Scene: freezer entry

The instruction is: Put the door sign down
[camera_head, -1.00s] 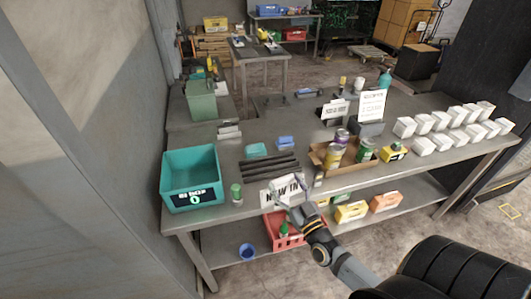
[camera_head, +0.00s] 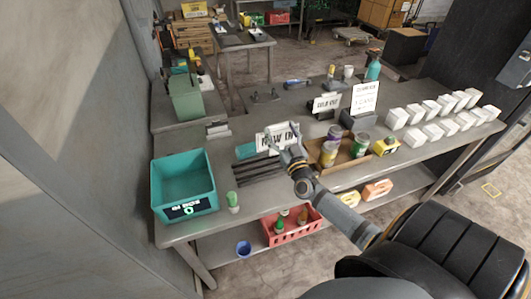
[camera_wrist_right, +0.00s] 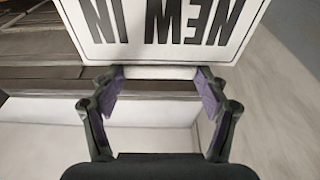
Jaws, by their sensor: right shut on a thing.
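The white door sign (camera_head: 269,141), with black letters "NEW IN", is in my right gripper (camera_head: 290,152). It stands roughly upright over the back end of the dark ribbed strips on the table; whether it touches anything is not clear. In the right wrist view, the sign (camera_wrist_right: 160,32) appears upside down, its edge between the fingertips (camera_wrist_right: 158,80). My left gripper is not in view.
The table holds a teal bin (camera_head: 183,183) at left, a green bottle (camera_head: 233,202), dark ribbed strips (camera_head: 257,173), a cardboard tray (camera_head: 340,163) of cans, two other signs (camera_head: 326,103) and several white boxes (camera_head: 440,120). A red crate (camera_head: 291,228) is on the shelf below.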

